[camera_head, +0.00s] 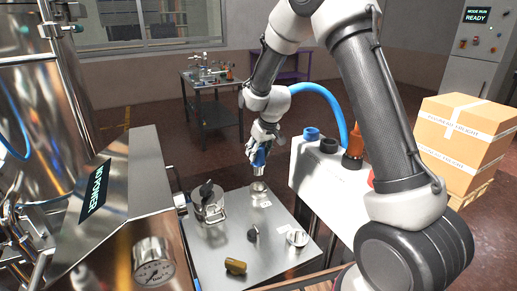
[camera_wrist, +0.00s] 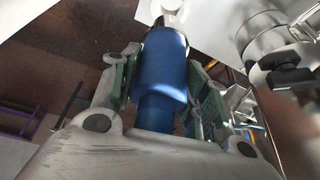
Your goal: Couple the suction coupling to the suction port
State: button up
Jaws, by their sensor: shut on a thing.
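My gripper (camera_head: 262,140) is shut on the blue suction coupling (camera_head: 260,157), which hangs roughly upright with its metal end down. The coupling (camera_wrist: 164,75) also shows in the wrist view between the green-padded fingers of my gripper (camera_wrist: 166,82). Just below the coupling in the head view is a short round metal fitting (camera_head: 259,187) on the steel table top, probably the suction port. A small gap seems to remain between them. In the wrist view a pale ring (camera_wrist: 172,10) shows beyond the coupling's end; whether they touch cannot be told.
A lidded metal pot (camera_head: 208,205) stands left of the fitting. A dark knob (camera_head: 253,234), a metal cap (camera_head: 297,238) and a brass-coloured piece (camera_head: 235,267) lie nearer on the table (camera_head: 205,262). A white box with a blue cap (camera_head: 311,134) stands at right, beside a blue hose (camera_head: 330,100).

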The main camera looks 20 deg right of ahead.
aim_at(258, 173)
jog(key=shift+f, duration=4.7)
jog(key=shift+f, duration=0.35)
jog(key=o, duration=1.4)
